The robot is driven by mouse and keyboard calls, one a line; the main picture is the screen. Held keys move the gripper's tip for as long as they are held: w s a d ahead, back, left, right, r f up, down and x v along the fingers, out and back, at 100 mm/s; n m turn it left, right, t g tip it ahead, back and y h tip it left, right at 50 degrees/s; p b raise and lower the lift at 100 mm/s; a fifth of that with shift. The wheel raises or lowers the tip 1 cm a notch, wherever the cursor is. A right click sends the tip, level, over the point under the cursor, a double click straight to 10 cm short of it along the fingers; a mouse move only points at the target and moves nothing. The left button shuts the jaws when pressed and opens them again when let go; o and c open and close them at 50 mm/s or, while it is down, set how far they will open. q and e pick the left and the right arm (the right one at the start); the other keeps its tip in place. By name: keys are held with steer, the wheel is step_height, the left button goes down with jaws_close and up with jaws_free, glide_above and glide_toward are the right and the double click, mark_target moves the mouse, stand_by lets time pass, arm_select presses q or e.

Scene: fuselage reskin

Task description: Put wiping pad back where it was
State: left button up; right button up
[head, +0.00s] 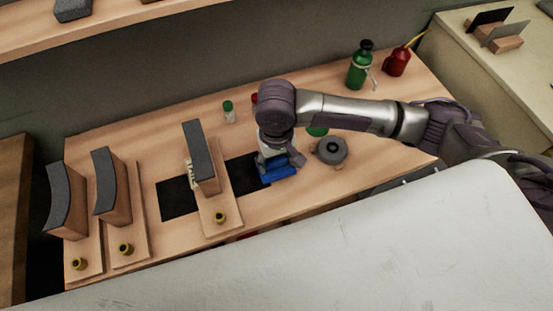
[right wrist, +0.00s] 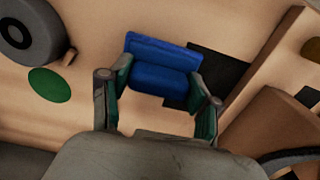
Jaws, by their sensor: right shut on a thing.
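The blue wiping pad (head: 281,174) is at my right gripper (head: 277,160), over or on the workbench beside the right end of a black mat (head: 180,199). In the right wrist view the pad (right wrist: 162,66) sits between the two fingers of the gripper (right wrist: 160,95), which is shut on it. Part of the mat (right wrist: 217,73) shows behind the pad. I cannot tell whether the pad touches the surface below. My left gripper is not in view.
A board with a curved block (head: 203,160) stands across the mat, left of the gripper. A round grey tape-like thing (head: 330,151) and a green disc (head: 318,131) lie right of it. Green (head: 360,66) and red (head: 397,61) bottles stand at the back right.

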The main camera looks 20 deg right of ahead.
mark_target(276, 160)
steer(key=shift+f, duration=0.2)
steer(key=o, duration=1.1)
steer(key=shift+f, duration=0.1)
step_height(276, 160, up, 12)
steer(key=shift+r, duration=0.15)
